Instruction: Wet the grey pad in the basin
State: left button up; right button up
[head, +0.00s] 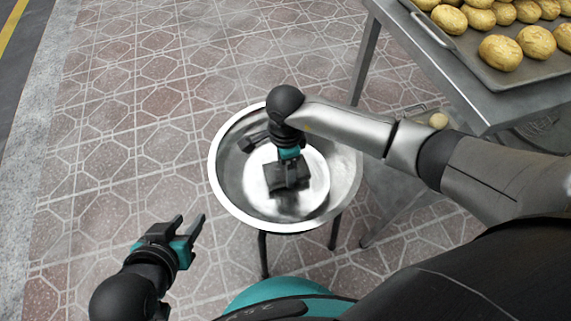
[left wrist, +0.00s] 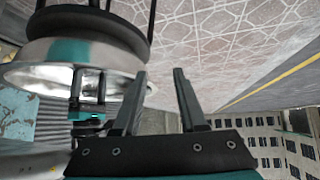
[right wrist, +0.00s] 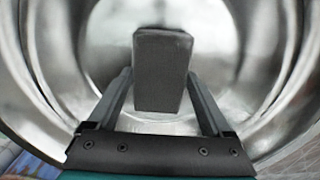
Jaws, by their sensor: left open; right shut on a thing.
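The grey pad (right wrist: 162,65) shows in the right wrist view as a dark grey block between the fingers of my right gripper (right wrist: 160,85). The gripper is shut on it, and shiny metal surrounds both. In the head view my right gripper (head: 289,174) points down inside the round metal basin (head: 216,170), over its bright bottom. I cannot tell whether the pad touches the bottom or any water. My left gripper (head: 190,218) is open and empty, outside the basin to its lower left. The left wrist view shows the basin (left wrist: 35,76) beside the open fingers.
The basin stands on dark legs on a patterned tile floor (head: 130,120). A metal table (head: 465,85) at the upper right carries a tray (head: 470,62) of several round yellow-brown pieces (head: 500,52). The floor left of the basin is clear.

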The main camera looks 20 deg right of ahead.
aim_at(285, 169)
jog(key=shift+r+p, duration=0.4)
jog(key=shift+r, duration=0.2)
jog(key=shift+r+p, duration=0.95)
jog(key=shift+r, duration=0.4)
pick_arm(q)
jog(key=s+a+f+g+y+p, duration=0.2)
jog(key=s+a+f+g, duration=0.2)
jog(key=f, duration=0.1)
jog(key=shift+a+n+g, duration=0.2)
jog(key=shift+n+g, duration=0.1)
pick_arm(e)
jog(key=shift+r, duration=1)
pick_arm(q)
jog(key=shift+f, duration=0.15)
pick_arm(e)
jog(key=shift+r, duration=0.1)
